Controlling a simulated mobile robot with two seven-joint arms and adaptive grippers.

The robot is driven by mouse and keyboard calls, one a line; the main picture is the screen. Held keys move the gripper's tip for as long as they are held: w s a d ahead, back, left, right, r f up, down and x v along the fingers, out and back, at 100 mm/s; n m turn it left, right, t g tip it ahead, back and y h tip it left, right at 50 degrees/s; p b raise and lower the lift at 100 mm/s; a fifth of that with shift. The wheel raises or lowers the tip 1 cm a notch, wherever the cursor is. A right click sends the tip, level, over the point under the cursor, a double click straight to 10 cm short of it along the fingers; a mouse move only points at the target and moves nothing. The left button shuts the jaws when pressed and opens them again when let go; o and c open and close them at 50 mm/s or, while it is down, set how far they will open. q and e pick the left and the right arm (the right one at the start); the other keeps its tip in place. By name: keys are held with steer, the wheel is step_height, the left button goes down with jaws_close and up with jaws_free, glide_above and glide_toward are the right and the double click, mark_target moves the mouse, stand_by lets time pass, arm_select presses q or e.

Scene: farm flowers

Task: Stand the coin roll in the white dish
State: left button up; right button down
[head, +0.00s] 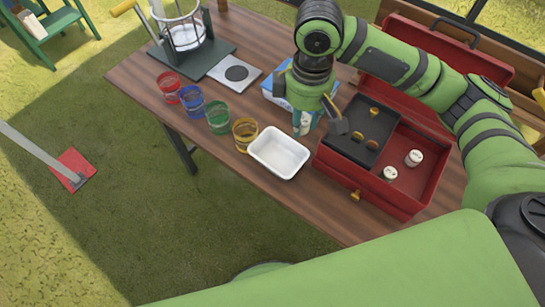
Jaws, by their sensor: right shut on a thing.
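The white dish (279,153) is a rectangular, empty tray on the wooden table, near its front edge. My right gripper (318,121) is just behind and right of the dish, pointing down. It is shut on a slim pale blue-and-white piece, which I take for the coin roll (303,121). The piece looks roughly upright and is partly hidden by the gripper. It is outside the dish; whether its lower end touches anything is unclear. My left gripper is out of view.
An open red toolbox (430,178) with a black coin tray (352,143) and two short white cylinders (414,158) (390,174) stands right of the dish. Red, blue, green and yellow cups (245,134) line the front edge. A blue box (272,91) lies behind my gripper.

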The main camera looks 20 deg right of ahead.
mark_target(278, 160)
steer(key=w+a+f+n, duration=0.1)
steer(key=f+n, duration=0.4)
steer(key=n, duration=0.2)
steer(key=a+f+n, duration=0.1)
steer(key=f+n, duration=0.4)
steer(key=n, duration=0.2)
steer(key=w+a+f+n, duration=0.1)
steer(key=a+f+n, duration=0.1)
steer(key=f+n, duration=0.4)
steer(key=shift+w+n, duration=0.35)
steer(key=shift+n, duration=0.65)
steer(key=shift+f, duration=0.2)
steer(key=shift+f, duration=0.2)
steer(key=c, duration=1.2)
jaws_free()
